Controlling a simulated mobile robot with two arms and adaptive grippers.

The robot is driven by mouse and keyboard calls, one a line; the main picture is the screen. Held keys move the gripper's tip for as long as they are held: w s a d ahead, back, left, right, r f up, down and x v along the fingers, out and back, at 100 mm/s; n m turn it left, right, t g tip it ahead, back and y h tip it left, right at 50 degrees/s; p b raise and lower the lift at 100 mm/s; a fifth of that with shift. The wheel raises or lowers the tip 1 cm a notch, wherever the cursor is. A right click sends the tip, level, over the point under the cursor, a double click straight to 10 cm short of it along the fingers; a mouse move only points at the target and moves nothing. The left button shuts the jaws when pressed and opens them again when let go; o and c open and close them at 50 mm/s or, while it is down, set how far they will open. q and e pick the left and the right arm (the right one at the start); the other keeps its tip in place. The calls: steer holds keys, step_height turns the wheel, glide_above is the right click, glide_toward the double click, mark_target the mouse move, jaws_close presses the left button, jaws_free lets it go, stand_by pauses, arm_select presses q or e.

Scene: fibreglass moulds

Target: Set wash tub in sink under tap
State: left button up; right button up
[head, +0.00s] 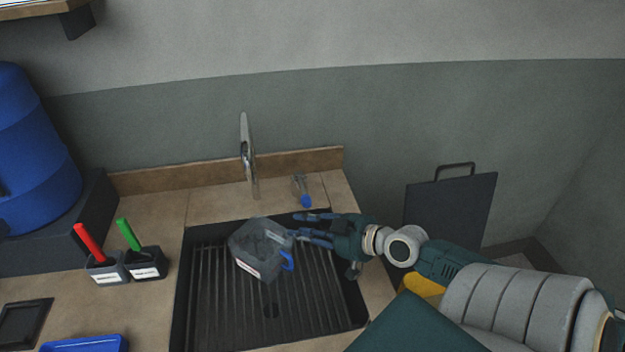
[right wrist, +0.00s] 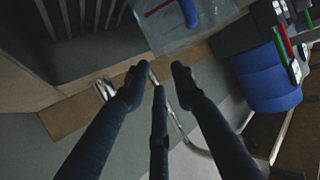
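The wash tub (head: 258,246) is a clear grey box with a white label and a blue handle. It sits in the black ribbed sink (head: 232,310), near the back and turned at an angle. The tap (head: 246,155) rises behind the sink, just behind the tub. My right gripper (head: 300,225) is at the tub's right side with its fingers spread and nothing between them; contact is unclear. In the right wrist view the tub (right wrist: 185,38) lies beyond the fingertips of the gripper (right wrist: 158,85). My left gripper is out of view.
A small clear bottle with a blue end (head: 303,192) stands behind the sink, right of the tap. Two small holders (head: 145,264) with red and green handled tools stand left of the sink. A blue barrel (head: 35,150) and a blue tray (head: 85,344) are further left.

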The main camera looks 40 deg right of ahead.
steer(key=shift+b+v, duration=0.3)
steer(key=shift+v, duration=1.3)
steer(key=shift+f, duration=0.1)
